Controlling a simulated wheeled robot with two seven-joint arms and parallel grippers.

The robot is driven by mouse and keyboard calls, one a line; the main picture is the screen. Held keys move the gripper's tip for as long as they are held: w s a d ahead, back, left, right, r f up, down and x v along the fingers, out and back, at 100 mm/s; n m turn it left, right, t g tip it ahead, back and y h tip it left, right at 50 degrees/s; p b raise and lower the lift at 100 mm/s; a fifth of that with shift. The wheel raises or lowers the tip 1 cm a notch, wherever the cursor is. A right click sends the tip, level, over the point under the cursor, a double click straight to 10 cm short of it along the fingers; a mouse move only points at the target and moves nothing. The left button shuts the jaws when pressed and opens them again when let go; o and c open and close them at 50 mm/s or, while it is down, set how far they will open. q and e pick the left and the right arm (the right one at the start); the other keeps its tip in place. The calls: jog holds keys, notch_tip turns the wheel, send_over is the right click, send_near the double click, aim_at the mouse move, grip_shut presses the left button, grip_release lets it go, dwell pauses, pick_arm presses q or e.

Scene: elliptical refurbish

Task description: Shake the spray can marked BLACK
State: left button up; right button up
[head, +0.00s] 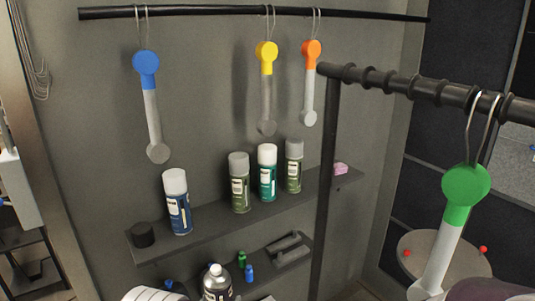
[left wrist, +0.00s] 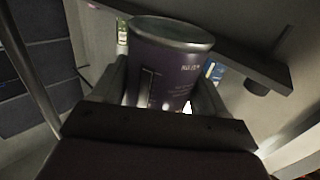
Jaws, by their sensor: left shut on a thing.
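My left gripper (left wrist: 158,92) is shut on a dark spray can (left wrist: 165,65) in the left wrist view, with one finger on each side. The can has a grey rim and small pale print that I cannot read clearly. In the head view a dark can with a silver top and a white nozzle (head: 217,282) shows at the bottom edge, uncapped; it appears to be the held can. Its lower part is cut off, and the fingers do not show there. My right gripper is not in view.
A shelf (head: 205,226) on the grey wall holds several capped spray cans, including a blue one (head: 177,203), and a black cap (head: 143,234). Small bottles (head: 249,273) stand on a lower shelf. Coloured paddles hang from rails, the green one (head: 465,190) nearest at right.

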pick_arm(q)
jog(key=s+a+f+n+y, duration=0.1)
jog(key=s+a+f+y, duration=0.1)
jog(key=a+f, duration=0.35)
jog(key=shift+a+r, duration=1.05)
jog(key=shift+r, duration=2.45)
notch_tip(320, 180, down, 7)
jog(key=shift+s, duration=0.15)
jog(key=shift+d, duration=0.1)
